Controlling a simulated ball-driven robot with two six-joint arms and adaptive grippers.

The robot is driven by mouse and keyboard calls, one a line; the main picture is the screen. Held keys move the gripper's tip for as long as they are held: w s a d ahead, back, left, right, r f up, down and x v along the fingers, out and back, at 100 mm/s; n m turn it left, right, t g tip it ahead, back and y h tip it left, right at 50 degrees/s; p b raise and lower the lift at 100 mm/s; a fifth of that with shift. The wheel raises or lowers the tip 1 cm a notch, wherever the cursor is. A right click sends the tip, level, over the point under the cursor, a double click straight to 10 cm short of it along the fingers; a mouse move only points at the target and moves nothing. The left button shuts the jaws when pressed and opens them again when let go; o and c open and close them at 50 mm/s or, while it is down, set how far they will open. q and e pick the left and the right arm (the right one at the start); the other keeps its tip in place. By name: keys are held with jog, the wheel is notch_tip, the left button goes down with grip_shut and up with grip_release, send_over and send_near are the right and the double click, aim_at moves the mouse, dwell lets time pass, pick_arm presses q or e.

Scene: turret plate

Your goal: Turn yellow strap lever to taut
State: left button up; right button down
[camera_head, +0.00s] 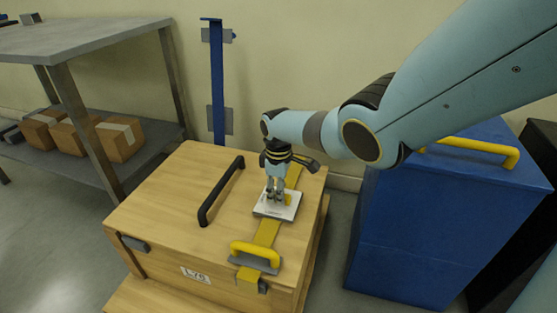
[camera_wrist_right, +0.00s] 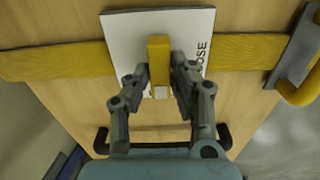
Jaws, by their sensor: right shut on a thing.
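The yellow strap lever (camera_wrist_right: 158,62) stands on a white plate (camera_wrist_right: 122,30) with dark lettering, of which "OSE" shows at its right. The lever lies across the line of the yellow strap (camera_wrist_right: 70,60) in the right wrist view. My right gripper (camera_wrist_right: 160,82) is shut on the lever, one finger on each side. In the head view, my right gripper (camera_head: 276,196) reaches down onto the plate (camera_head: 288,210) and hides most of the lever. The strap (camera_head: 266,234) runs over the wooden crate (camera_head: 165,195). My left gripper is not in view.
A black handle (camera_head: 220,188) stands on the crate lid, left of the plate. A yellow handle on a grey bracket (camera_head: 255,250) sits at the lid's front edge. A blue box (camera_head: 425,230) stands to the right. A grey shelf (camera_head: 80,40) with cartons stands left.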

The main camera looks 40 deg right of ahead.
jog(key=c, duration=1.2)
grip_release()
jog(key=shift+o, duration=0.2)
jog(key=shift+r, duration=0.1)
notch_tip(320, 180, up, 12)
